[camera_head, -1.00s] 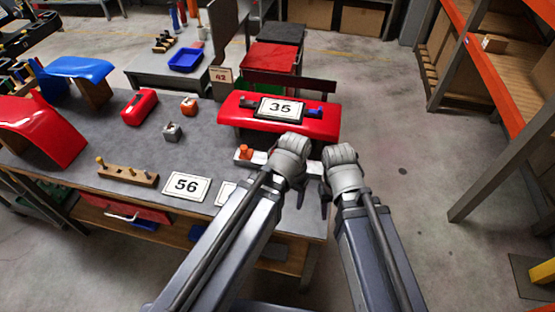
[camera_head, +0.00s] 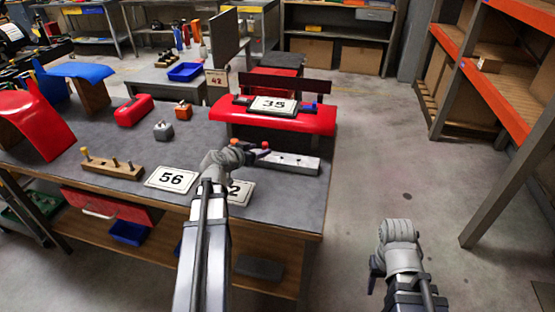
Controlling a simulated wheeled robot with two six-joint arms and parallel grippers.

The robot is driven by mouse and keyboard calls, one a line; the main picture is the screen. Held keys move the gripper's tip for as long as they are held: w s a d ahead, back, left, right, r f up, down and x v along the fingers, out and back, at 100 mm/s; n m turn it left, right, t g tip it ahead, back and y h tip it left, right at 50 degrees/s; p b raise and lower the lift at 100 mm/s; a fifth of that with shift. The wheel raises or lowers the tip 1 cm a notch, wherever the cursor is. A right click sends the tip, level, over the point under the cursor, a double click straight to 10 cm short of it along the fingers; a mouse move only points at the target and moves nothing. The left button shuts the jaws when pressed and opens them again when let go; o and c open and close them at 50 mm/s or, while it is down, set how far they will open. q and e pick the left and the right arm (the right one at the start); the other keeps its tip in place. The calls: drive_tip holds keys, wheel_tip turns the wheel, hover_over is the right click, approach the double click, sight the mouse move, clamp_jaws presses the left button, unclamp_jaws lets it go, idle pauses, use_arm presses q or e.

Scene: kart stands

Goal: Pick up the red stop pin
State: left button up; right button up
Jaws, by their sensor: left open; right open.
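A pale block with holes (camera_head: 295,162) lies on the grey workbench in front of the red bodywork piece. An orange-red pin head (camera_head: 235,142) shows just behind my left gripper, near the block's left end. A small darker red piece (camera_head: 264,145) shows at the tips of my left gripper, over the block; I cannot tell whether it is the red stop pin. My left gripper (camera_head: 255,153) is open above the block's left part and hides some of it. My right gripper (camera_head: 375,273) is open, off the bench to the right, over the floor.
Plates numbered 56 (camera_head: 171,178) and 35 (camera_head: 273,105) lie on the bench and the red bodywork (camera_head: 315,122). A wooden peg rack (camera_head: 112,168) stands at the left. Orange-edged shelving (camera_head: 500,80) stands at the right, with clear floor between.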

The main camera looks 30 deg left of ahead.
use_arm(q)
drive_tip(key=shift+s+a, duration=0.1)
drive_tip(key=shift+a, duration=0.35)
drive_tip(key=shift+b+x, duration=0.55)
drive_tip(key=shift+x, duration=0.75)
drive_tip(key=shift+d+r+b+x, duration=0.15)
drive_tip(key=shift+b+x, duration=0.1)
drive_tip(key=shift+x, duration=0.65)
drive_tip(key=shift+d+r+b+x, duration=0.1)
drive_tip(key=shift+b+x, duration=0.1)
drive_tip(key=shift+x, duration=0.7)
drive_tip(key=shift+d+r+b+x, duration=0.15)
drive_tip(key=shift+b+x, duration=0.1)
drive_tip(key=shift+x, duration=0.65)
clamp_jaws()
